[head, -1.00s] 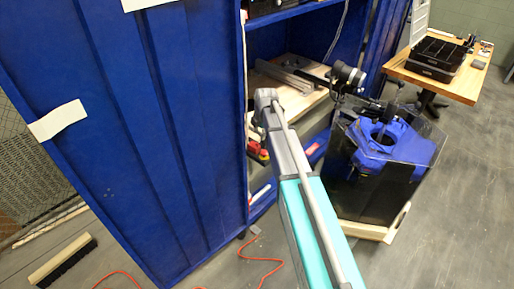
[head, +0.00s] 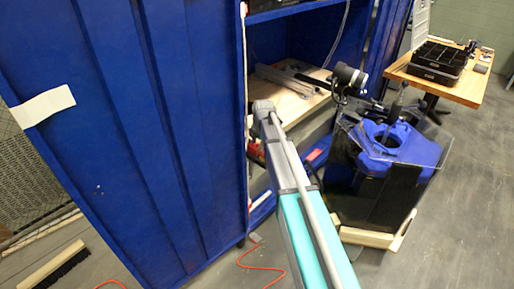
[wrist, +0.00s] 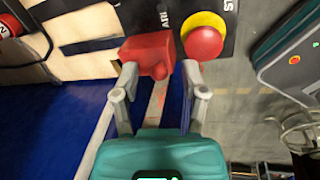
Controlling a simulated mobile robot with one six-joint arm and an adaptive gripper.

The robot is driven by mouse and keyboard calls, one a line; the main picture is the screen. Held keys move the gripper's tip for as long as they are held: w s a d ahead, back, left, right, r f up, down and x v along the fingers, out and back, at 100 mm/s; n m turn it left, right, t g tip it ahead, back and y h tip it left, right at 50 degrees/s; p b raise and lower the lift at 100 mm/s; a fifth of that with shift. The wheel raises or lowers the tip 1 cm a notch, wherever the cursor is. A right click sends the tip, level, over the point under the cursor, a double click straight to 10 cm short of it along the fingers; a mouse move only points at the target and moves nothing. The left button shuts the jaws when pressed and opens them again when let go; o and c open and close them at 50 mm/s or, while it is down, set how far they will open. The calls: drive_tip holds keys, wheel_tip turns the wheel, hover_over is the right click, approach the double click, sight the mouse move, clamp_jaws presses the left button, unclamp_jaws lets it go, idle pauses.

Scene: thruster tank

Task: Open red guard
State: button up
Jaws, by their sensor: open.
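The red guard (wrist: 148,52) is a boxy red cover on a dark panel, in the upper middle of the wrist view. It looks closed; what is under it is hidden. A round red button on a yellow base (wrist: 204,38) sits just right of it. My gripper (wrist: 160,74) is open, its two fingertips spread below the guard. The left fingertip is close to the guard's lower left and the right one is beneath the button; I cannot tell whether either touches. In the head view the guard and my gripper cannot be made out.
A large blue cabinet panel (head: 140,130) fills the left of the head view, beside my arm. A blue device with clear plates (head: 390,160) stands to the right. A wooden table (head: 455,88) with black trays is behind it. An orange cable (head: 262,265) lies on the floor.

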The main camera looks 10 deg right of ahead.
drive_tip(key=shift+f, duration=0.1)
idle(0.3)
clamp_jaws()
